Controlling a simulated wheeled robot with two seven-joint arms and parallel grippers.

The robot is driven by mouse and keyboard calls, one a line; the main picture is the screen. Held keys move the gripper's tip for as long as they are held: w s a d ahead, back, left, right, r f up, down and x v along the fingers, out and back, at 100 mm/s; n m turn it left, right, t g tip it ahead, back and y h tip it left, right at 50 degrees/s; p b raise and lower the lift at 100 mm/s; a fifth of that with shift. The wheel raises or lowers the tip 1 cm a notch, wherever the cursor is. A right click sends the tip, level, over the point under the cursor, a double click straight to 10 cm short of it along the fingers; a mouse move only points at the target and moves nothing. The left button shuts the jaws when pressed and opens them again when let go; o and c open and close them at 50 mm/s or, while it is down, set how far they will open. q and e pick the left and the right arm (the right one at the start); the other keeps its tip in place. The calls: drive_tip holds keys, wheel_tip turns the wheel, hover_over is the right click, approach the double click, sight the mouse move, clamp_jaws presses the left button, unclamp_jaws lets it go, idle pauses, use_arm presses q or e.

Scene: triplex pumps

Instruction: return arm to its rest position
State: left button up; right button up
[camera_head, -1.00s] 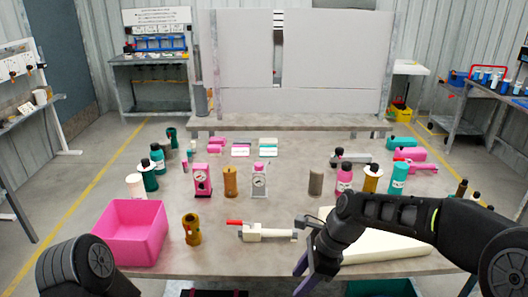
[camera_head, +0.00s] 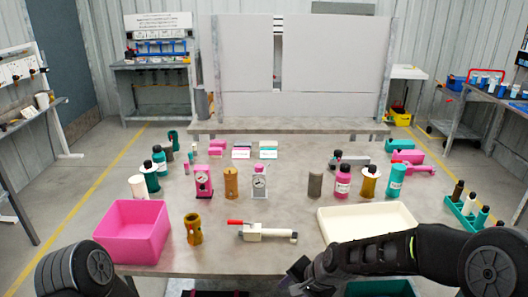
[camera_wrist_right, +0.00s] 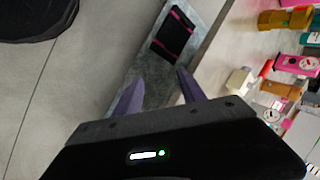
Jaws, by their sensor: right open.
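My right arm comes in from the right in the head view, low along the table's front edge. Its gripper (camera_head: 296,277) is at the bottom of that view, just off the front edge and below the white valve. In the right wrist view the gripper (camera_wrist_right: 158,88) shows two purple fingers spread apart with nothing between them. The fingers point towards a grey surface under the table with a black and pink item (camera_wrist_right: 174,36) on it. Only a dark upper link of my left arm shows at the lower left; its gripper is out of view.
A pink bin (camera_head: 133,232) stands at the table's front left and a cream tray (camera_head: 335,232) at the front right. A white valve with a red handle (camera_head: 265,231) lies between them. Several bottles and gauges stand behind. The bare table (camera_head: 215,262) is clear at the front.

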drive_tip(key=s+f+n, duration=0.5)
drive_tip(key=s+f, duration=0.3)
drive_tip(key=f, duration=0.4)
drive_tip(key=s+f+g, duration=0.1)
drive_tip(key=s+f, duration=0.4)
drive_tip(key=s, duration=0.4)
drive_tip(key=s+f+n+g, duration=0.1)
drive_tip(key=s+f, duration=0.3)
drive_tip(key=s, duration=0.5)
drive_tip(key=shift+f+n+g, duration=0.3)
drive_tip(key=shift+f+g, duration=0.1)
drive_tip(key=shift+g, duration=0.2)
use_arm(q)
drive_tip(key=shift+r, duration=0.1)
use_arm(e)
drive_tip(key=shift+w+a+r, duration=0.1)
